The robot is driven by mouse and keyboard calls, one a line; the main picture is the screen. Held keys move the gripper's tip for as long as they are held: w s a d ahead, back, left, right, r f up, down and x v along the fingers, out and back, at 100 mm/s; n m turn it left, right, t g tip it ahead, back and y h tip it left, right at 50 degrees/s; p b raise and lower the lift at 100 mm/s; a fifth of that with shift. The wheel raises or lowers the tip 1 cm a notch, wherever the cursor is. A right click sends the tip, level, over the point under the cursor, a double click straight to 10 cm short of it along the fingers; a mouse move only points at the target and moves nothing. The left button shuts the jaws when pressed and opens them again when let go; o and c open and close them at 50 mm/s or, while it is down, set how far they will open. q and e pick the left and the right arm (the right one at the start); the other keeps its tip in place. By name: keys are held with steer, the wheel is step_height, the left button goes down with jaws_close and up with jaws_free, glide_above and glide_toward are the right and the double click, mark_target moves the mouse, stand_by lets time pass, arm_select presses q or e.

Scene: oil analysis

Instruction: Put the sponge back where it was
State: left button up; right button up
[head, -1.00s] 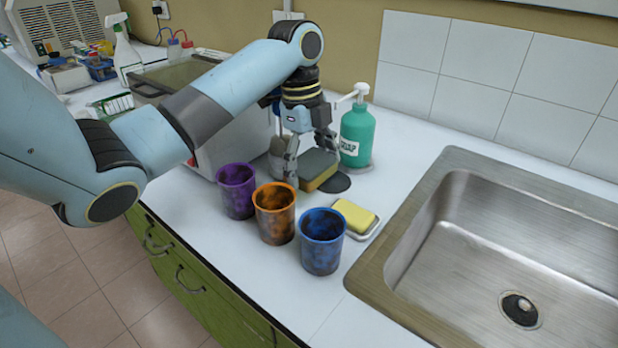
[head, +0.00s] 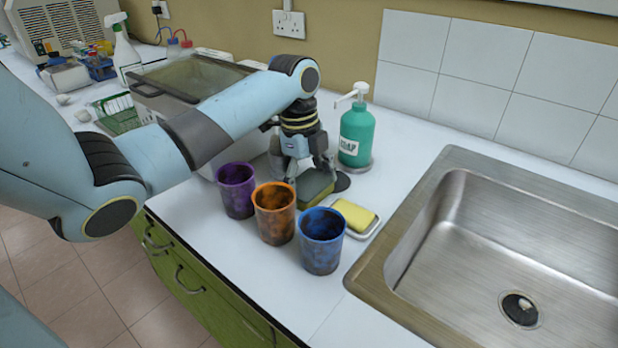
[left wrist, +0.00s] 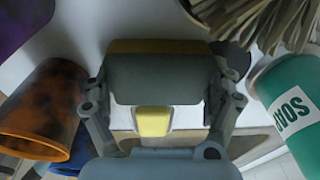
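A sponge (head: 317,192) with a dark grey-green top and a yellow underside is low over the white counter, behind the cups. My left gripper (head: 308,170) points down with its fingers at the two ends of the sponge. In the left wrist view the sponge (left wrist: 160,82) fills the space between the fingers and both fingers seem to press on it. Whether its underside touches the counter is hidden. A yellow block (head: 354,214) lies on a small dish (head: 372,228) in front. My right gripper is not in view.
Purple (head: 237,190), orange (head: 275,212) and blue (head: 321,240) cups stand in front of the sponge. A green soap bottle (head: 357,137) is just behind it, near a dark disc (head: 342,182). The steel sink (head: 480,240) is at right.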

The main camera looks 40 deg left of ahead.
mark_target(302, 180)
arm_select(q)
steer(key=shift+o, duration=0.9)
step_height(302, 180, up, 13)
steer(key=a, duration=0.1)
steer(key=shift+s+a, duration=0.25)
steer(key=shift+f, duration=0.1)
